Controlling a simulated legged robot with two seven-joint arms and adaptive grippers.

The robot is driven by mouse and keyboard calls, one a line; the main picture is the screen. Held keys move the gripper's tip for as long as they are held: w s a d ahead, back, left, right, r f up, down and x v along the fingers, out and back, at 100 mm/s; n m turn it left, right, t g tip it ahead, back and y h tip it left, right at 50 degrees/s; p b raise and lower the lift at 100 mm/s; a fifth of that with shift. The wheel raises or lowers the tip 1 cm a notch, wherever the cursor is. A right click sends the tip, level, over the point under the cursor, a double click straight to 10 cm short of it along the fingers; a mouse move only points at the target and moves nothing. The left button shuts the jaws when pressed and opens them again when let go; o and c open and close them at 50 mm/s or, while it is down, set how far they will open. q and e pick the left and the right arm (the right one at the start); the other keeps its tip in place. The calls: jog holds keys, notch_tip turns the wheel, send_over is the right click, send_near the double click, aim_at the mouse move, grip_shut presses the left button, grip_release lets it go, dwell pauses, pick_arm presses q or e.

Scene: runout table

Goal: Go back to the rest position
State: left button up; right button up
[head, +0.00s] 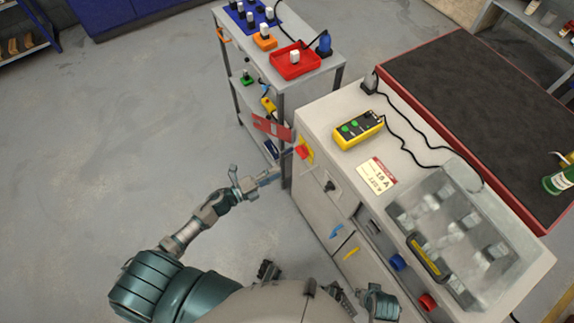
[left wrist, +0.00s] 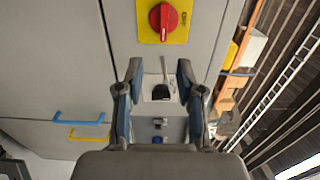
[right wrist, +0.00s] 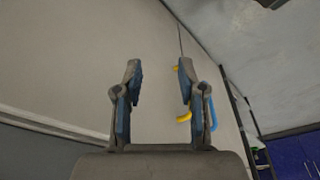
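My left gripper (head: 262,181) is out in front of the grey cabinet's (head: 312,207) side, near a red rotary switch on a yellow plate (head: 304,151). In the left wrist view its fingers (left wrist: 160,85) are apart with nothing held. The red switch (left wrist: 163,18) shows above them, and a small black switch (left wrist: 160,92) shows behind the gap between them. In the right wrist view my right gripper (right wrist: 158,85) is open and empty, facing a plain pale surface. Blue and yellow handles (right wrist: 211,110) show beside its right finger.
A yellow control box (head: 358,130) with green buttons and a clear-covered tray (head: 455,235) are on the cabinet top. A cart with a red tray (head: 295,61) stands behind. A dark-topped red table (head: 480,95) is at right. The floor at left is clear.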

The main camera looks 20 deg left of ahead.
pick_arm(q)
jog(key=shift+v, duration=0.95)
